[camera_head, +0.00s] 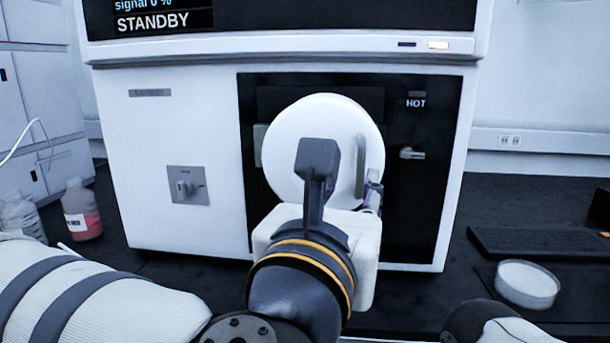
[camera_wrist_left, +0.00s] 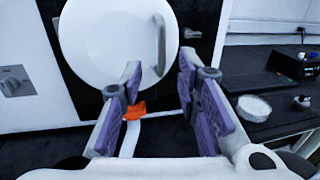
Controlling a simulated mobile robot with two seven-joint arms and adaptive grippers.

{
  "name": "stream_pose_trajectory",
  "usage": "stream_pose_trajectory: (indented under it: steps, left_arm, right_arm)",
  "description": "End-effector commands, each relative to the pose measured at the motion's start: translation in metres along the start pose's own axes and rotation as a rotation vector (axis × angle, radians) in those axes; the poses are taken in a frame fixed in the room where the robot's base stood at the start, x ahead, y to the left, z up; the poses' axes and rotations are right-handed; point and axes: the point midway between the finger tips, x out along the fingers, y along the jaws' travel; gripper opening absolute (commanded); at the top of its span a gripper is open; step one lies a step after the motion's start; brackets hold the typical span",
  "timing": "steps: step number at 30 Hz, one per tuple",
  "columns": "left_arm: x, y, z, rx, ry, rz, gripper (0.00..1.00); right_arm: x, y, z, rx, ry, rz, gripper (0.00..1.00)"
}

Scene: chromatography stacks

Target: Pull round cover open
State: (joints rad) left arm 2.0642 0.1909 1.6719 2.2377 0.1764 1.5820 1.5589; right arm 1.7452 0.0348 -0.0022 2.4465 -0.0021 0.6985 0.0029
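The round cover (camera_head: 284,140) is a white disc on the black front panel of a white instrument, with an upright grey bar handle (camera_head: 360,166) near its right edge. It looks shut against the panel. The left wrist view also shows the cover (camera_wrist_left: 105,45) and its handle (camera_wrist_left: 160,44). My left gripper (camera_wrist_left: 160,78) is open, with purple-padded fingers. The handle appears ahead of the gap between the fingertips, and nothing is gripped. In the head view, my wrist hides most of the left gripper (camera_head: 371,190) and the cover's lower part. My right gripper is out of view.
A small latch (camera_head: 412,153) sits right of the cover below a "HOT" label, and a knob (camera_head: 186,188) is at left. A bottle with pink liquid (camera_head: 82,212) stands left. A round white dish (camera_head: 527,283) and a black keyboard-like slab (camera_head: 540,243) lie right.

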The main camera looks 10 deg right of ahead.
Motion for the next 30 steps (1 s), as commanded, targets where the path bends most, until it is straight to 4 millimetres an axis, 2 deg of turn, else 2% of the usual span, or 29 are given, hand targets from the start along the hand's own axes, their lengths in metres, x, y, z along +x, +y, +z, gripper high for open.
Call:
stream_pose_trajectory:
  steps: [3,6,12,20,21,24,25,30]
  left_arm:
    - [0.031,0.0,0.0,0.001,-0.001,0.002,0.3]
    - [0.053,0.0,0.0,0.003,-0.001,0.0,0.3]
    - [0.078,-0.001,0.0,0.004,-0.001,-0.002,0.3]
    - [0.081,-0.001,0.0,0.005,-0.001,-0.004,0.3]
    - [0.081,-0.001,0.0,0.005,-0.001,-0.004,0.25]
    - [0.081,-0.001,0.0,0.005,-0.001,-0.004,0.03]
    - [0.081,-0.001,0.0,0.005,-0.001,-0.004,0.0]
    - [0.081,-0.001,0.0,0.005,-0.001,-0.004,0.0]
  right_arm:
    - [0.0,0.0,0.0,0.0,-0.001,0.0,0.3]
    - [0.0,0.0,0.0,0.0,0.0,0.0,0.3]
    - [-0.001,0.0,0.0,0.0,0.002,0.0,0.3]
    - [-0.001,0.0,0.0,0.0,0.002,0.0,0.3]
    - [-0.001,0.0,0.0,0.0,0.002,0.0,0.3]
    - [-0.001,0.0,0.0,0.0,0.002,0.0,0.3]
    - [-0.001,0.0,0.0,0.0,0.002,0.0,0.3]
    - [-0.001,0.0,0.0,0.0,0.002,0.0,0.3]
